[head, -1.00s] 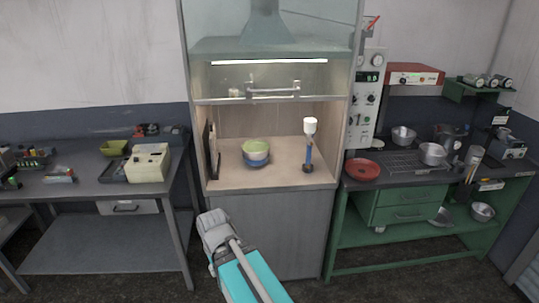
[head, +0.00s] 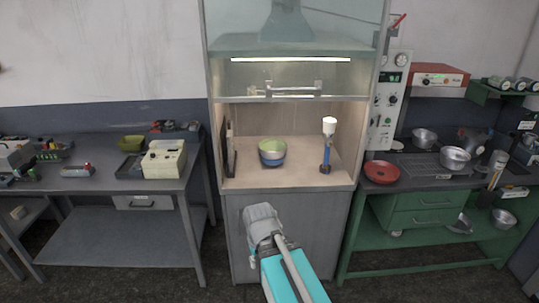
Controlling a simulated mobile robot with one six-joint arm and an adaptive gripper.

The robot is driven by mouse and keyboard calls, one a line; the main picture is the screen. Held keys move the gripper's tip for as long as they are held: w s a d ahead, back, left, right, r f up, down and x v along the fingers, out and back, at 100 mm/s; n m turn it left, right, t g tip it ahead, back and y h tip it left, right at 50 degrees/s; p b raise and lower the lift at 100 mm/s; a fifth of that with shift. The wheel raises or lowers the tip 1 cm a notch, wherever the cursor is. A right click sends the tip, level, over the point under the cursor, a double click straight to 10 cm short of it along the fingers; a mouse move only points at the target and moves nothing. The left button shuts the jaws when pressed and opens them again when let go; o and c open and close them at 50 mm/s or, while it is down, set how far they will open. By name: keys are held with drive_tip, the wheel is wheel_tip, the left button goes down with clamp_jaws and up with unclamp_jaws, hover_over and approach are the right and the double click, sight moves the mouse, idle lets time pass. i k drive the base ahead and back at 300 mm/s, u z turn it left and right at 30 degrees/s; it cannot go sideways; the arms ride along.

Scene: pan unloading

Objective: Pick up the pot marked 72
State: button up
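No marking 72 can be read on any pot at this distance. Several metal pots stand on the green bench at the right: one at the back (head: 424,138), a larger one nearer the front (head: 455,158), and one on the lower shelf (head: 503,218). A stack of bowls (head: 272,151), green above blue and white, sits inside the fume hood. My arm reaches up from the bottom middle, and its grey end (head: 262,222) is in front of the hood cabinet, apart from all pots. The gripper's fingers cannot be made out.
The fume hood (head: 285,180) has a raised sash and a stand with a white top (head: 327,145). A red pan (head: 381,172) lies at the green bench's left end. A grey table (head: 75,184) with a cream device (head: 164,160) stands left. Dark floor lies before them.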

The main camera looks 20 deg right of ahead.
sight(271, 149)
drive_tip(key=z, duration=0.1)
drive_tip(key=i, duration=1)
drive_tip(key=u, duration=0.1)
